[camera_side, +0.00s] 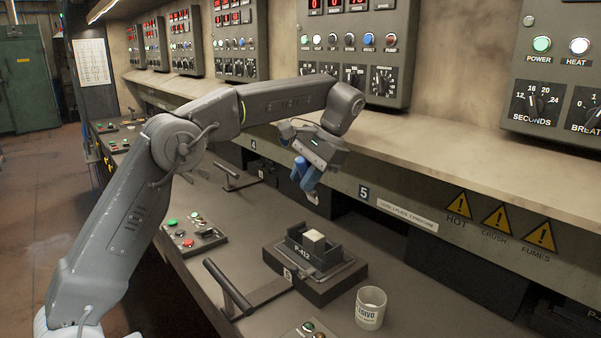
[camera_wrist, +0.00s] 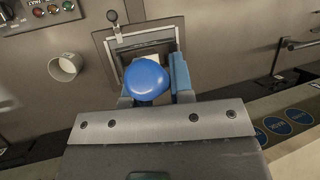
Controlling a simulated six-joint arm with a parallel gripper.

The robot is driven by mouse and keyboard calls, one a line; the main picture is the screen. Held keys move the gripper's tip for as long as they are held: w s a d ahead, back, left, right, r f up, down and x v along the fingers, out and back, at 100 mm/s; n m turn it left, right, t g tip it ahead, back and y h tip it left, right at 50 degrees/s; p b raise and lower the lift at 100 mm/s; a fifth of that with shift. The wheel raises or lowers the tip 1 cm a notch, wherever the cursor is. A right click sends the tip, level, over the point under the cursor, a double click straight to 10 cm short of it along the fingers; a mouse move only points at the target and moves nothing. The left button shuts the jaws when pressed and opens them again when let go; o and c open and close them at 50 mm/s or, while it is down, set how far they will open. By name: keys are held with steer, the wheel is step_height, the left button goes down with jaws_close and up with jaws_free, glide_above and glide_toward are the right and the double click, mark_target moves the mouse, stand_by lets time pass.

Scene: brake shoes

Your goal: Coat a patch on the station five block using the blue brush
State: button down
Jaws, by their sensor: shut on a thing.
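My gripper (camera_side: 309,180) is shut on the blue brush, whose blue handle (camera_side: 298,168) shows beside the fingers in the side view. It hangs in the air behind and above the station five fixture, with the brush tip pointing down. In the wrist view the brush's round blue handle end (camera_wrist: 147,79) sits between the fingers and hides most of what lies below. The pale block (camera_side: 314,237) sits in a dark holder (camera_side: 318,256) marked P-412. The brush appears apart from the block. I cannot tell whether the block has any coating.
A white cup (camera_side: 370,307) with lettering stands on the bench right of the fixture; it also shows in the wrist view (camera_wrist: 65,67). A lever handle (camera_side: 228,289) lies left of the fixture. The shelf edge with hazard signs (camera_side: 498,219) runs behind the fixture.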

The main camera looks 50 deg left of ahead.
steer(key=shift+w+d+f, duration=0.1)
steer(key=shift+d+f, duration=0.1)
steer(key=shift+f, duration=0.05)
steer(key=shift+r, duration=0.5)
steer(key=shift+d+f, duration=1.9)
steer(key=shift+f, duration=2.3)
steer(key=shift+a+r, duration=0.65)
steer(key=shift+r, duration=0.75)
steer(key=shift+a+r, duration=0.6)
steer(key=shift+r, duration=0.85)
steer(key=shift+a+r, duration=0.65)
steer(key=shift+r, duration=0.75)
